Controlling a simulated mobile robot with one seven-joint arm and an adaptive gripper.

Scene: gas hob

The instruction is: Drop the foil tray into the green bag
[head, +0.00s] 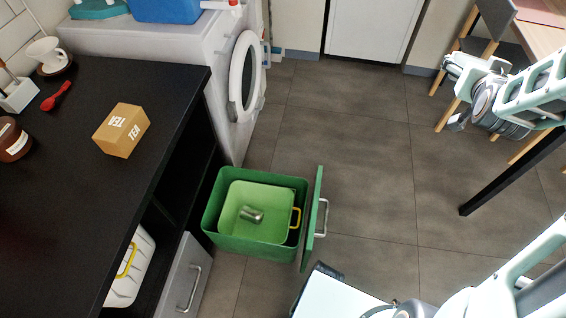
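A green pull-out bin (212,205) stands open below the counter, its green front panel (313,220) with a metal handle on the right. Inside is a lighter green container (270,193) with a yellow handle; I see no clear bag, and this is the closest match. A small shiny silver object (251,214) lies in it; it looks like a can, and I cannot tell if it is foil. No other foil tray is visible. My gripper (458,123) is at the upper right, over the floor and far from the bin. Its fingers are too small to read.
A black counter (90,210) on the left holds a tea box (122,130), a red spoon (57,96) and a white cup (47,54). A washing machine (205,50) stands behind. A wooden table (545,35) and chair are at right. The middle floor is clear.

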